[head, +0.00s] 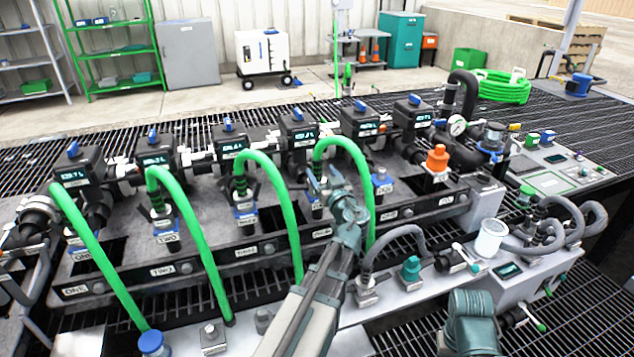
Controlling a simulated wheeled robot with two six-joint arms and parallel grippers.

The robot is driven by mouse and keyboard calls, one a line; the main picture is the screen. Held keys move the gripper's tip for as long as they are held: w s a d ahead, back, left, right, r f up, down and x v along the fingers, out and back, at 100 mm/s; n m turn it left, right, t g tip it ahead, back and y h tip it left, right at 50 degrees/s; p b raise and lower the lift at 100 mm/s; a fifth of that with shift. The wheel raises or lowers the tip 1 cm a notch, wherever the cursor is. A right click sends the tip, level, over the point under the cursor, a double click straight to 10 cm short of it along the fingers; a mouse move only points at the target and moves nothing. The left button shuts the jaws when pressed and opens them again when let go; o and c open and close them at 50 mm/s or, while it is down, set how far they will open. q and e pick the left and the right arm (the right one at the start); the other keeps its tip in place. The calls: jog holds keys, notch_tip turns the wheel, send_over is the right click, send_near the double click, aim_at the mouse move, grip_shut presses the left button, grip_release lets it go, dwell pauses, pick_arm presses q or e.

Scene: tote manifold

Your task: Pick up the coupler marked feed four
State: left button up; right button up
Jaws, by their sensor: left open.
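The feed four coupler (313,203) is a dark and blue fitting under the fourth green hose (343,143). It stands upright in the manifold, partly hidden by my gripper. My left gripper (324,183) is open, with its fingertips at or just in front of the coupler's upper part. I cannot tell whether they touch it or stand around it. A rail label below it is too small to read surely.
Similar couplers marked two (165,226) and three (244,210) stand to the left with arched green hoses. A blue-topped fitting (381,181) and an orange cap (437,160) stand to the right. Valve blocks (299,130) line the back. A white cup (490,238) stands on the front ledge.

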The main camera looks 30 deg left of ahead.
aim_at(319, 170)
pick_arm(q)
jog(key=x, duration=0.3)
jog(key=shift+w+a, duration=0.15)
jog(key=shift+a, duration=0.2)
grip_shut()
